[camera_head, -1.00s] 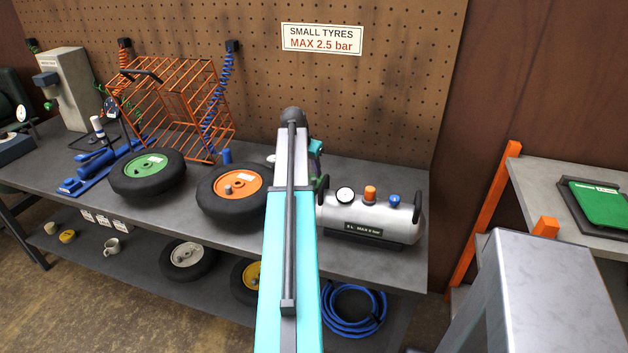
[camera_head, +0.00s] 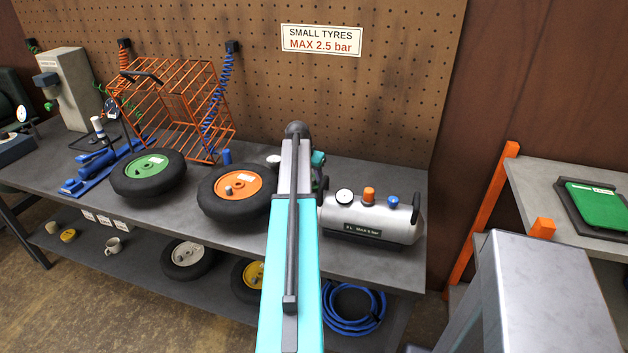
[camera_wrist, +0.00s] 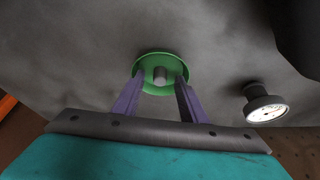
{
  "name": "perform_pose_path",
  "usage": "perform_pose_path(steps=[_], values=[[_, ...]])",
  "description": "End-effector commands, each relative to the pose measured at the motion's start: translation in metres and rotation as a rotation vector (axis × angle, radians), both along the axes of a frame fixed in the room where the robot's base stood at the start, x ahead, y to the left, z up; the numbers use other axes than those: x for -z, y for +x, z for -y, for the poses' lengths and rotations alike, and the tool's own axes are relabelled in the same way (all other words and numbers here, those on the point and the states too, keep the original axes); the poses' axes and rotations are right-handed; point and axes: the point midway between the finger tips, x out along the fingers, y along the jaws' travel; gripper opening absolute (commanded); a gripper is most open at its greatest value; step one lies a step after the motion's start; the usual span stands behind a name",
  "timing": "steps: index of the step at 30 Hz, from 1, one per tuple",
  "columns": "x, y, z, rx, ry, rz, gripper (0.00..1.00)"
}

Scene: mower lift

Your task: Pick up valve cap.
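In the wrist view, a small grey cylinder (camera_wrist: 160,75), which looks like the valve cap, stands in a round green dish (camera_wrist: 148,58) on the grey bench. My gripper (camera_wrist: 160,80) has two purple fingers, apart, one on each side of the cylinder. I see a gap on both sides, and the fingertips overlap the dish in the picture. I cannot tell how high they are above it. In the head view, my arm hides the dish, the cylinder and the fingertips.
A round gauge (camera_wrist: 265,108) stands right of the dish in the wrist view. In the head view, an orange-hubbed tyre (camera_head: 236,188) lies left of my arm and a silver air tank (camera_head: 375,216) stands right of it. A pegboard (camera_head: 395,95) rises behind the bench.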

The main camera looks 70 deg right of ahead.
Motion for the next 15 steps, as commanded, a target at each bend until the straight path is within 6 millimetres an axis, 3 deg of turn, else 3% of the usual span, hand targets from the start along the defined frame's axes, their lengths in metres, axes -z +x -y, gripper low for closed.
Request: perform_pose_path(steps=[10, 15], values=[[-0.0003, 0.0008, -0.0003, -0.001, 0.000, 0.000, 0.37], [-0.0003, 0.0010, -0.0005, -0.001, 0.000, 0.001, 0.08]])
